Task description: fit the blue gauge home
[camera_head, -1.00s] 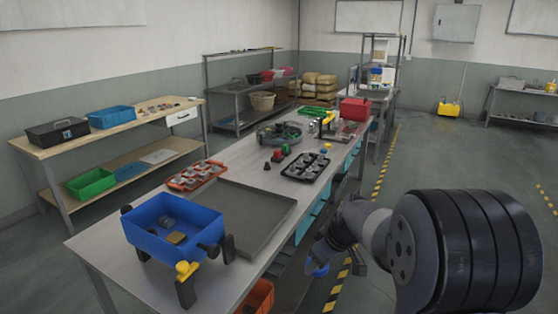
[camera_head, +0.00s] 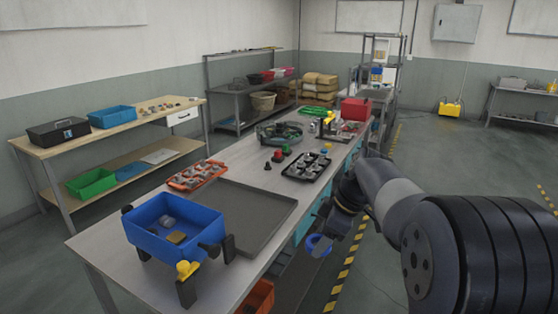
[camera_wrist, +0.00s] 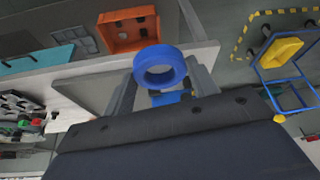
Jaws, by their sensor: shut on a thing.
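The blue gauge is a thick blue ring (camera_wrist: 160,66) held between the fingers of my gripper (camera_wrist: 162,84) in the wrist view. In the head view the ring (camera_head: 319,246) hangs beside the right edge of the workbench, lower than its top, with my gripper (camera_head: 327,233) just above it. My gripper is shut on the ring. A blue open tank (camera_head: 150,241) stands on the near end of the bench, with black parts and a yellow knob (camera_head: 187,268) at its front right. I cannot tell which place fits the gauge.
A flat grey tray (camera_head: 255,212) lies beside the tank. An orange tray (camera_head: 197,174) and a black tray (camera_head: 306,166) of parts, and red and green knobs, stand farther along. An orange bin (camera_wrist: 128,31) sits under the bench. The floor to the right is mostly open.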

